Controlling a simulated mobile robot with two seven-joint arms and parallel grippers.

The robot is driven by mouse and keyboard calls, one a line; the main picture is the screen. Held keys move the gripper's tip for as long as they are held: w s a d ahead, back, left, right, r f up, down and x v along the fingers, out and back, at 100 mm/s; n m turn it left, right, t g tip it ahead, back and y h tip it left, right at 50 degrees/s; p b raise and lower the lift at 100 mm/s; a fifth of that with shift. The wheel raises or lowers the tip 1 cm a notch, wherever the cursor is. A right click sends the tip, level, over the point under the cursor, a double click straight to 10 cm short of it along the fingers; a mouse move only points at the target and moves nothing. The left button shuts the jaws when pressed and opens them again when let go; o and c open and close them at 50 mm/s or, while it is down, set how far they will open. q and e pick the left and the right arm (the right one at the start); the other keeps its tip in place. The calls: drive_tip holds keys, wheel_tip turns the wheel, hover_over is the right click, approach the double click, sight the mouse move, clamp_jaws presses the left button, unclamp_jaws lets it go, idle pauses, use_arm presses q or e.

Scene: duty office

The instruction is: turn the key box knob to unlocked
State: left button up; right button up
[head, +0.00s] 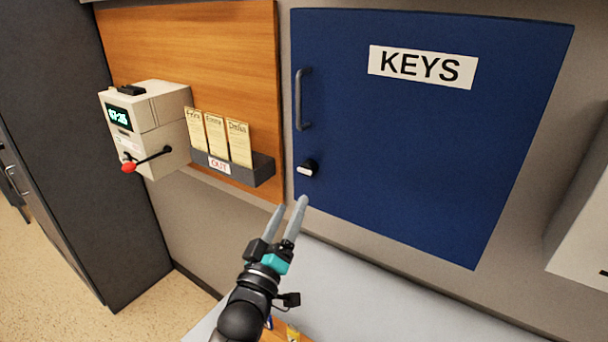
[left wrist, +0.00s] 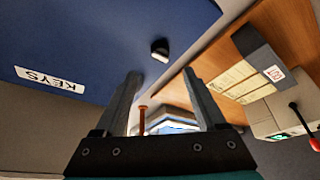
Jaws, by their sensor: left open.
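The key box (head: 430,120) is a blue wall cabinet with a white KEYS label; its door looks closed. Its knob (head: 307,168) is small and black with a white face, at the door's lower left, below a dark bar handle (head: 302,99). In the left wrist view the knob (left wrist: 159,49) shows beyond the fingertips, on the blue door. My left gripper (head: 289,208) is open and empty, below the knob and apart from it. It also shows in the left wrist view (left wrist: 162,85), with nothing between its fingers at the tips. My right gripper is not in view.
A dark OUT rack (head: 235,167) with several cards hangs on the wooden board left of the key box. A beige time clock (head: 148,127) with a red-knobbed lever is farther left. A pale surface (head: 370,300) lies below the box. A light grey unit (head: 585,220) stands at right.

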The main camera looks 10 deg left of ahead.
sight(305, 174)
use_arm(q)
drive_tip(key=x, duration=0.9)
drive_tip(key=shift+w+p, duration=0.3)
drive_tip(key=shift+c, duration=0.2)
clamp_jaws()
